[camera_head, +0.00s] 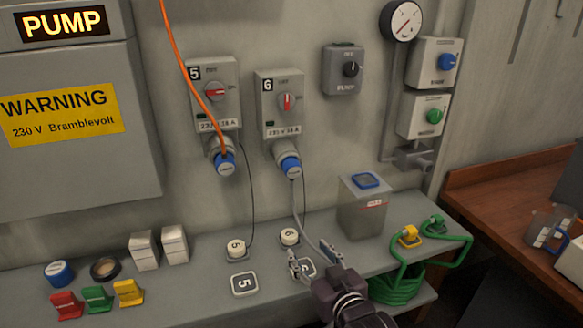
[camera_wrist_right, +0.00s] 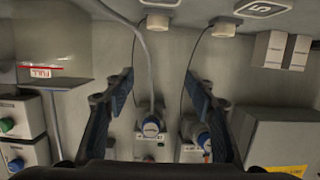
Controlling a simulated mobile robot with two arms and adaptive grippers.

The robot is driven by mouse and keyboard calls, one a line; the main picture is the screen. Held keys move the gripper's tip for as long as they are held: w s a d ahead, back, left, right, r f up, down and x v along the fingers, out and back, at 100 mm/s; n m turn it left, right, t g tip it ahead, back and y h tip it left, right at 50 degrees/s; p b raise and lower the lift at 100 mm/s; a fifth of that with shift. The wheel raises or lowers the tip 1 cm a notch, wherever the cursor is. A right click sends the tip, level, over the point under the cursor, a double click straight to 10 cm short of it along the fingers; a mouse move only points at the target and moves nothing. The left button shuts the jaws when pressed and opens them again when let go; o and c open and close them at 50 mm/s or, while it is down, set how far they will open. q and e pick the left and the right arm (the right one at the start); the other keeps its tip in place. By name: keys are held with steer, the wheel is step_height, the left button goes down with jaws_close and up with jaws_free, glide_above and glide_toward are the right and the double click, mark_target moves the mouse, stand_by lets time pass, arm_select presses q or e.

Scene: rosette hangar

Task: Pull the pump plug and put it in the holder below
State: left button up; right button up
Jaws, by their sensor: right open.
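Two blue plugs sit in the wall sockets: the left plug (camera_head: 224,163) under switch box 5 (camera_head: 202,75), with an orange cable rising from it, and the right plug (camera_head: 291,166) under switch box 6 (camera_head: 268,88), with a grey cable hanging down. Which is the pump plug I cannot tell. White round pieces marked 5 (camera_head: 236,247) and 6 (camera_head: 289,237) stand on the shelf below. My right gripper (camera_head: 312,258) is open and empty, low over the shelf by piece 6. In the right wrist view, plug 6 (camera_wrist_right: 151,128) appears between its fingers, farther off. My left gripper is out of view.
Number plate 5 (camera_head: 245,284) lies on the shelf; plate 6 is partly hidden by my gripper. A grey box (camera_head: 363,212) and green hose (camera_head: 400,287) are on the right. White boxes (camera_head: 174,244) and coloured pieces stand left. Switch 5's red handle is horizontal, switch 6's vertical.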

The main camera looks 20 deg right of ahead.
mark_target(294, 173)
steer(key=w+r+t, duration=0.4)
steer(key=w+r, duration=0.1)
steer(key=r, duration=0.7)
steer(key=shift+d+r+m+t, duration=0.25)
steer(key=shift+r+m+t, duration=0.05)
steer(key=shift+t, duration=0.1)
steer(key=shift+w+a+r+b, duration=0.1)
steer(key=shift+w+r, duration=0.15)
steer(key=shift+w, duration=1.25)
steer(key=shift+w+a+r+b, duration=0.1)
steer(key=shift+w+r, duration=0.15)
steer(key=shift+w, duration=1.2)
steer(key=shift+w+r+b, duration=0.1)
steer(key=shift+w+r, duration=0.15)
steer(key=shift+w, duration=1.25)
steer(key=shift+p, duration=0.5)
jaws_close()
steer(key=shift+s, duration=0.1)
